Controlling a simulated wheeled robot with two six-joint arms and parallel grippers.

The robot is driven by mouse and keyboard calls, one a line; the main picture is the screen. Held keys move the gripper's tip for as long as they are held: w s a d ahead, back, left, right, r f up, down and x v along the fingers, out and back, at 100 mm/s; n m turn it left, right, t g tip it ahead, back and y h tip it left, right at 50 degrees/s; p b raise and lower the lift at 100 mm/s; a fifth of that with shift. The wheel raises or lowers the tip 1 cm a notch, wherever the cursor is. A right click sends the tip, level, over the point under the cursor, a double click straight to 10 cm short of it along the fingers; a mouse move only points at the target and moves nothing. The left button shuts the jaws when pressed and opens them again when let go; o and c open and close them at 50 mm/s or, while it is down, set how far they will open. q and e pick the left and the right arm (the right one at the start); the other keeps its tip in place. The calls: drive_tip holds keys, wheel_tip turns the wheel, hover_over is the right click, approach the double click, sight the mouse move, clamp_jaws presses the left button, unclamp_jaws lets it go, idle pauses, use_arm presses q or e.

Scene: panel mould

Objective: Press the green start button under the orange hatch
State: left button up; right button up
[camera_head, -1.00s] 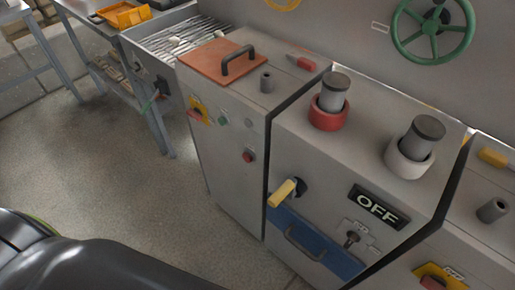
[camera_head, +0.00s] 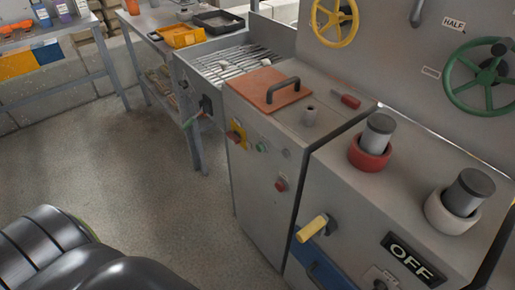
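The orange hatch (camera_head: 263,88) with a dark handle (camera_head: 283,93) lies flat and closed on top of the grey cabinet. On the cabinet's front, below the hatch, a small green button (camera_head: 261,147) sits to the right of a red knob on a yellow plate (camera_head: 236,135). A separate red button (camera_head: 281,184) is lower and further right. Neither gripper shows in the head view. A black, ribbed part of my own body fills the lower left corner.
A yellow-handled lever (camera_head: 312,229) sticks out of the neighbouring cabinet, above a blue drawer (camera_head: 318,268). A slatted roller bed (camera_head: 238,62) lies behind the hatch. A table (camera_head: 150,22) stands further back. The floor (camera_head: 150,165) to the left is clear.

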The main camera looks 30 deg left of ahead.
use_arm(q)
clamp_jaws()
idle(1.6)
